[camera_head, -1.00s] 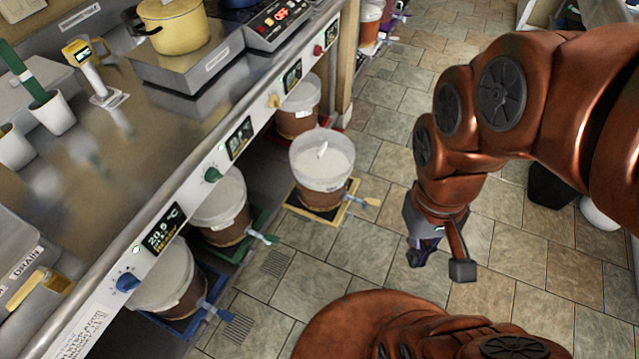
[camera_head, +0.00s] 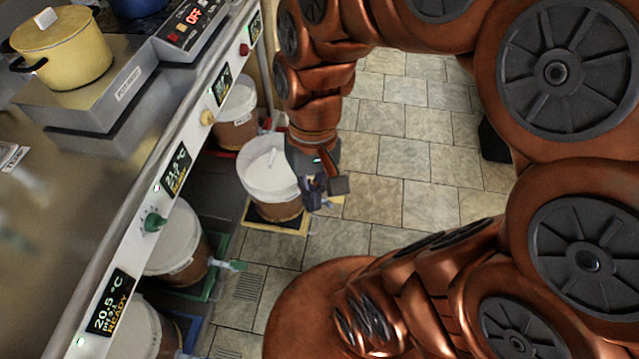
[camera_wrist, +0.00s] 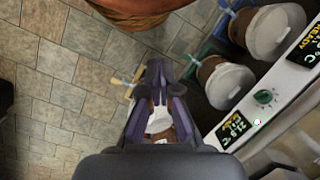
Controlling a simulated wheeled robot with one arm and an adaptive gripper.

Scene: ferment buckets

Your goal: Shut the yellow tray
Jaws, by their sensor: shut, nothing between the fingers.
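The yellow tray (camera_head: 304,224) is on the floor, slid out past the counter front. A bucket (camera_head: 268,170) with a white top and brown lower part stands on it. My gripper (camera_head: 326,192) is shut and empty, at the outer side of the bucket, above the tray's front edge and handle. It partly hides them in the head view. In the wrist view my shut fingers (camera_wrist: 158,72) point past the tray's yellow handle (camera_wrist: 124,82), which shows to their left. The bucket is mostly hidden behind the fingers there. I cannot tell whether the gripper touches anything.
A green tray (camera_head: 216,268) with its bucket (camera_head: 178,242) sits further under the counter (camera_head: 140,190), nearer to me. Another bucket (camera_head: 236,112) stands beyond the yellow tray. A yellow pot (camera_head: 62,50) is on the counter.

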